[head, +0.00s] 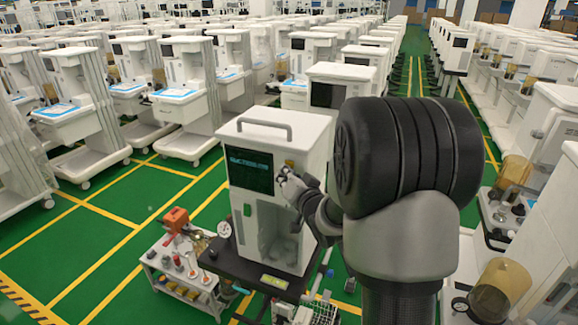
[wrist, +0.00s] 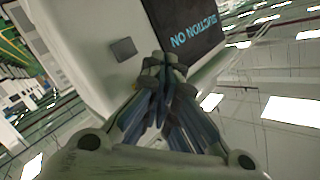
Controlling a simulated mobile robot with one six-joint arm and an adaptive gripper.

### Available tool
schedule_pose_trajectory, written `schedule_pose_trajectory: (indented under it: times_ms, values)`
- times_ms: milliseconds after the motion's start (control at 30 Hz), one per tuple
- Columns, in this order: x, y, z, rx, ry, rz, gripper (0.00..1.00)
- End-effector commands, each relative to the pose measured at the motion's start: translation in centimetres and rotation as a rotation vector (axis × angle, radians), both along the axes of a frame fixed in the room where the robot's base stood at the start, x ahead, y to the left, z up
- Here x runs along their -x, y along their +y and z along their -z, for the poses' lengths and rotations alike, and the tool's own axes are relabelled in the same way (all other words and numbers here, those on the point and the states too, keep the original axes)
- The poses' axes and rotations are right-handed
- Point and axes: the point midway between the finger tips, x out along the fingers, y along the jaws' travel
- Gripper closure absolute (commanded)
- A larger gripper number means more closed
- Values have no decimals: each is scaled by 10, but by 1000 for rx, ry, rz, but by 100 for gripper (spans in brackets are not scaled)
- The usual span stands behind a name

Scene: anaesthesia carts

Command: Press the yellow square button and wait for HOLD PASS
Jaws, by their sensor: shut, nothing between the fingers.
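The white cart unit (head: 300,140) stands in front of me with a dark screen (head: 250,172) bearing teal text. In the wrist view the screen (wrist: 186,22) is upside down and its text seems to read "SUCTION ON". My gripper (head: 286,176) is shut and empty, its fingertips at the front panel just right of the screen. In the wrist view the closed fingertips (wrist: 165,64) are at the panel beside the screen; contact cannot be told. A small yellowish patch (head: 289,163) shows just above the fingertips; I cannot tell its shape. A grey square (wrist: 123,49) is on the panel.
Rows of similar white carts (head: 185,95) fill the background. On the right are carts with amber canisters (head: 503,285). Green floor is open at left.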

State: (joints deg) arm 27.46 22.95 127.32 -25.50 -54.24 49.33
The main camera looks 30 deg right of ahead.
Motion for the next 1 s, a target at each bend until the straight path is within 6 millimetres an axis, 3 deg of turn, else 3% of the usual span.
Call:
schedule_pose_trajectory:
  times_ms: [1000]
  values:
    - [-6, -8, 0, 0, 0, 0, 100]
